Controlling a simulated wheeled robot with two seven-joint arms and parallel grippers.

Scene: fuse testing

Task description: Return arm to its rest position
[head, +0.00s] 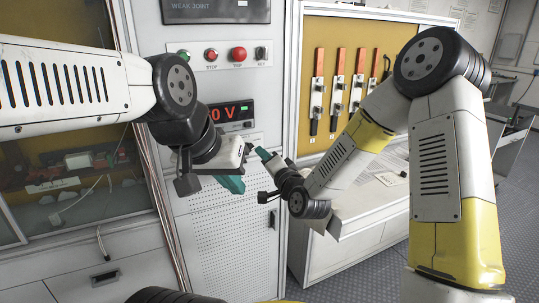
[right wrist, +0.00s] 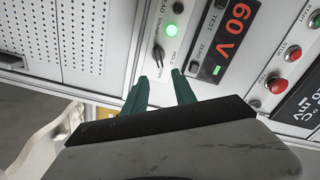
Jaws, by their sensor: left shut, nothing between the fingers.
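My left arm (head: 75,90) reaches in from the left of the head view. Its gripper (head: 232,185), with teal fingers, is shut and empty in front of the grey test cabinet (head: 240,235). My right arm (head: 450,150) bends in from the right. Its gripper (head: 262,153) points at the cabinet, just right of and slightly above the left one. In the right wrist view the two teal fingers of the right gripper (right wrist: 160,76) stand apart with nothing between them. They point toward the cabinet panel.
A red voltage display (head: 233,111) is partly covered by my left wrist; it reads 60 V in the right wrist view (right wrist: 232,28). A green light (right wrist: 172,30) glows beside it. Red buttons (head: 239,54) sit above.

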